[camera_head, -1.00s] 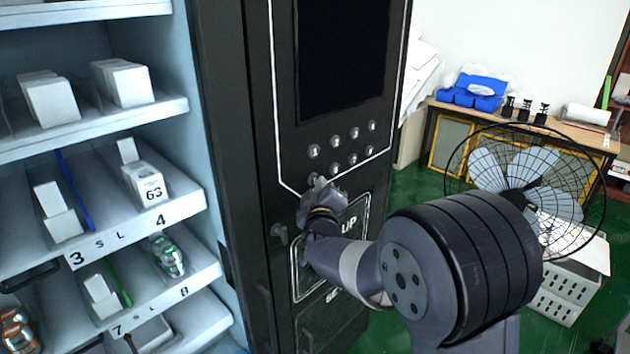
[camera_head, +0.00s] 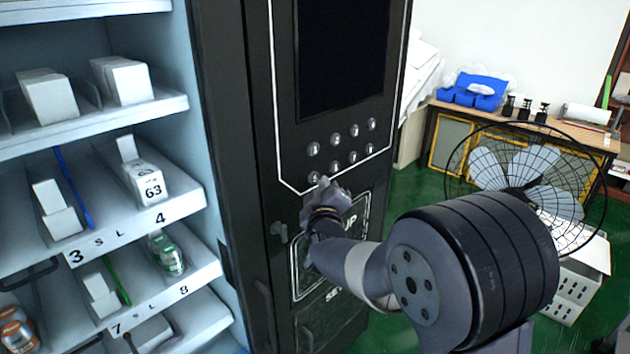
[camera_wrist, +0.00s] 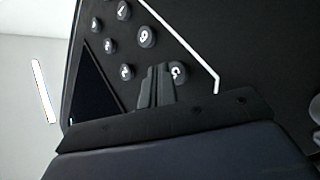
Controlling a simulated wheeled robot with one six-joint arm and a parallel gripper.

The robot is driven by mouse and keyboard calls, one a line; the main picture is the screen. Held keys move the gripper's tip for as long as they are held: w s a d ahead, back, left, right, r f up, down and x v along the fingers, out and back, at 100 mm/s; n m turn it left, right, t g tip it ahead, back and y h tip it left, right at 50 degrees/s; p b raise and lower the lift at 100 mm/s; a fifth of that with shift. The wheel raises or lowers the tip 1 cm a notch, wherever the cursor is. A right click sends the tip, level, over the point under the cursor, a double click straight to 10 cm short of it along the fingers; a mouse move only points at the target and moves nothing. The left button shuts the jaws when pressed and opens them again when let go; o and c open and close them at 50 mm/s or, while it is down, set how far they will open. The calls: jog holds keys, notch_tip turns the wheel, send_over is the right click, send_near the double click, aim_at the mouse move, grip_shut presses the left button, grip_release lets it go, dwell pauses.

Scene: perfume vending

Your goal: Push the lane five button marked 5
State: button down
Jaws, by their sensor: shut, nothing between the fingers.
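The button marked 5 (camera_wrist: 179,71) is a round grey knob beside my fingertips in the wrist view. In the head view, it is the lower-left button (camera_head: 314,177) of the two rows, near the panel's white outline. My gripper (camera_head: 324,182) is shut and empty, its tip just right of and slightly below that button. In the wrist view my gripper (camera_wrist: 157,68) lies between the 5 button and another button (camera_wrist: 127,72), covering some panel. I cannot tell whether the tip touches the 5 button or the panel.
Several other buttons (camera_head: 354,132) sit close by, under a dark screen (camera_head: 343,55). A pickup door (camera_head: 361,215) is below them. Stocked shelves (camera_head: 110,225) stand at the left. A fan (camera_head: 525,180) and a table (camera_head: 560,127) are at the right, over green floor.

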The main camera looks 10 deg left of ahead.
jog(key=shift+d, duration=0.1)
jog(key=s+d+b, duration=0.1)
jog(key=d, duration=0.1)
jog(key=s+d+b, duration=0.1)
jog(key=s+d, duration=0.1)
jog(key=shift+s, duration=0.1)
dwell(0.5)
jog(key=shift+a, duration=0.1)
dwell(0.5)
